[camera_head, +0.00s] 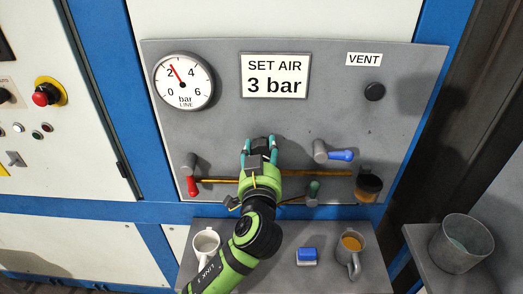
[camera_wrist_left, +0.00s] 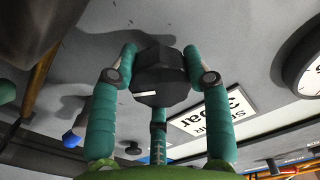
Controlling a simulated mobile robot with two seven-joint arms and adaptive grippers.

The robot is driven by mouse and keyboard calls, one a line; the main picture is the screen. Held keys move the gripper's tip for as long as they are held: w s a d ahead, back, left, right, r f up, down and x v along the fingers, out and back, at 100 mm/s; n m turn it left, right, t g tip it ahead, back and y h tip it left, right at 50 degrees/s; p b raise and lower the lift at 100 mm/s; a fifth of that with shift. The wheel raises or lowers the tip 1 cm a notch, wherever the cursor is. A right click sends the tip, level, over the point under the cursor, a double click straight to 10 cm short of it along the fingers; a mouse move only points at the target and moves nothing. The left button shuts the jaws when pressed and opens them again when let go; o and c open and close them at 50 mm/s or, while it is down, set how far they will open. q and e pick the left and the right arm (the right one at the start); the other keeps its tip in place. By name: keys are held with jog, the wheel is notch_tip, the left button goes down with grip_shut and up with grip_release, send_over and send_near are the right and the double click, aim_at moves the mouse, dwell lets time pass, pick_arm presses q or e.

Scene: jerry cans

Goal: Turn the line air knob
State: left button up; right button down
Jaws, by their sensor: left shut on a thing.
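The dark line air knob (camera_head: 260,143) is on the grey panel (camera_head: 330,120), below the sign "SET AIR 3 bar" (camera_head: 275,76). The left wrist view shows the faceted black knob (camera_wrist_left: 160,75), with a white mark, between the teal fingertips. The round LINE gauge (camera_head: 184,81) is at the panel's upper left; its red needle points up and left, close to the 2. My right gripper is not in view.
A red-handled valve (camera_head: 192,185), a blue-handled valve (camera_head: 340,155) and a green handle (camera_head: 314,188) flank my arm. A black VENT knob (camera_head: 375,92) is upper right. Below, a shelf holds a white mug (camera_head: 206,243), a blue block (camera_head: 307,255) and an orange-filled mug (camera_head: 351,246).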

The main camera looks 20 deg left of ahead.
pick_arm(q)
jog(key=m+p, duration=0.1)
jog(key=m, duration=0.2)
jog(key=shift+p, duration=0.3)
jog(key=shift+f+m, duration=0.15)
jog(key=shift+m, duration=0.55)
jog(key=o, duration=1.2)
jog(key=shift+a, duration=0.1)
jog(key=shift+c, duration=0.2)
jog(key=v, duration=1.2)
